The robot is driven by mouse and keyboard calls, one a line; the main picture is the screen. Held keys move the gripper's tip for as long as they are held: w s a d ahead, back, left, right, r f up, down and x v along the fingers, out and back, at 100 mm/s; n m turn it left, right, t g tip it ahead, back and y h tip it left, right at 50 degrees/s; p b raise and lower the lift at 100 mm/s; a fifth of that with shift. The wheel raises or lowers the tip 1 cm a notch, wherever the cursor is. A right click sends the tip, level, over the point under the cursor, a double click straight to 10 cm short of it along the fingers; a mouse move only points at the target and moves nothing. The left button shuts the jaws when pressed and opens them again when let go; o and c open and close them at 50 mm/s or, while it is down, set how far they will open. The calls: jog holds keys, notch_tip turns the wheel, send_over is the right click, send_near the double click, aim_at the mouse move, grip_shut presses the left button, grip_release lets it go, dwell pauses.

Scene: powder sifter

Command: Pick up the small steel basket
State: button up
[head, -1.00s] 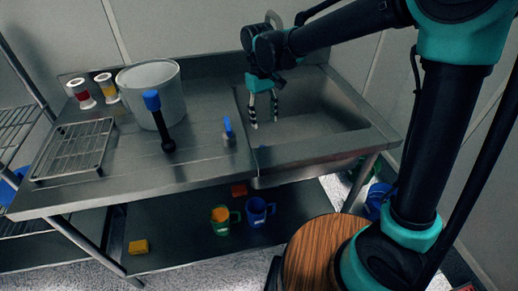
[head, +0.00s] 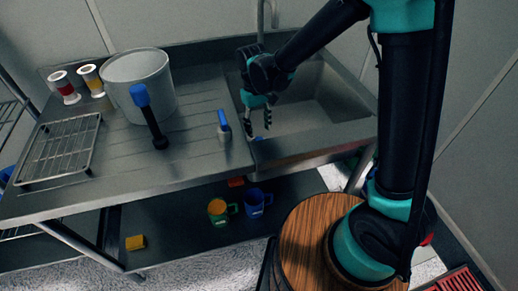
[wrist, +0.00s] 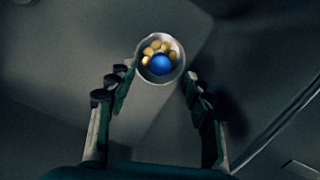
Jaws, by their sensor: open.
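A small steel basket (head: 224,134) stands on the counter just left of the sink, with a blue upright piece sticking out of it. In the wrist view, the round basket (wrist: 177,74) shows from above, holding a blue round-topped piece (wrist: 160,65) and several yellow pieces (wrist: 149,50). My gripper (head: 257,132) is open and empty, to the right of the basket over the sink's near left edge. In the wrist view, the basket shows between and beyond my gripper's fingertips (wrist: 152,88); no contact is visible.
The sink (head: 310,105) lies right. Mugs (head: 254,203) sit on the shelf below.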

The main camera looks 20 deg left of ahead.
jog(key=shift+s+d+f, duration=0.1)
jog(key=shift+s+f, duration=0.05)
jog(key=shift+f, duration=1.45)
jog(key=shift+s+d+f, duration=0.1)
jog(key=shift+f, duration=1.45)
jog(key=shift+c, duration=0.2)
jog(key=shift+a, duration=0.1)
grip_shut()
